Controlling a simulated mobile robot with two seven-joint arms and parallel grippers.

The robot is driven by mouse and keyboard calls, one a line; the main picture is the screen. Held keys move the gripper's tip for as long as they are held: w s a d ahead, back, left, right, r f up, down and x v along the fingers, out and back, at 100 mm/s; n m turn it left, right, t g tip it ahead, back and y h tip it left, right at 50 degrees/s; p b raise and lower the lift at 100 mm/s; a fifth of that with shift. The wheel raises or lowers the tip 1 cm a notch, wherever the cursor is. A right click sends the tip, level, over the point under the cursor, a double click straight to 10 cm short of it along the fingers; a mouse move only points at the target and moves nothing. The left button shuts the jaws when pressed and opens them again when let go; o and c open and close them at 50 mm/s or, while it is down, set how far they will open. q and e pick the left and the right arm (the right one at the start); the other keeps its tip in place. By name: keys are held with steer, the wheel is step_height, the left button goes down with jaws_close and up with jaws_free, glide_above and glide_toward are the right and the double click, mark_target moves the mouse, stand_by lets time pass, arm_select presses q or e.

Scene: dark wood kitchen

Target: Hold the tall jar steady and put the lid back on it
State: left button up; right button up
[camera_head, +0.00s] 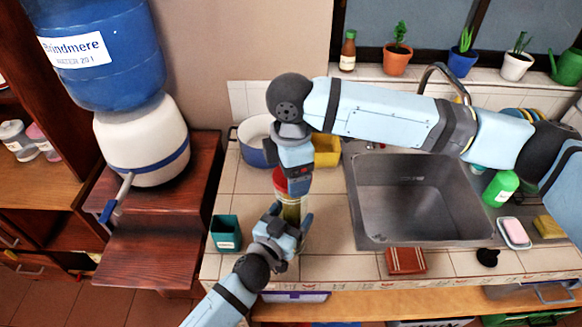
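The tall jar (291,210) stands upright on the tiled counter, left of the sink, with yellowish-green contents. My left gripper (289,220) comes from the lower left with its fingers around the jar's lower part, and looks shut on it. The red lid (280,180) is at the top of the jar, partly hidden by my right gripper (292,184). That gripper points down from above and looks shut on the lid. I cannot tell whether the lid is seated on the rim or just above it.
A teal container (226,233) stands left of the jar. A white-and-blue pot (254,142) and a yellow box (327,150) stand behind. The sink (412,200) is to the right, and a brown-red box (405,261) lies at the front edge.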

steer(key=shift+f, duration=0.65)
steer(key=shift+f, duration=0.55)
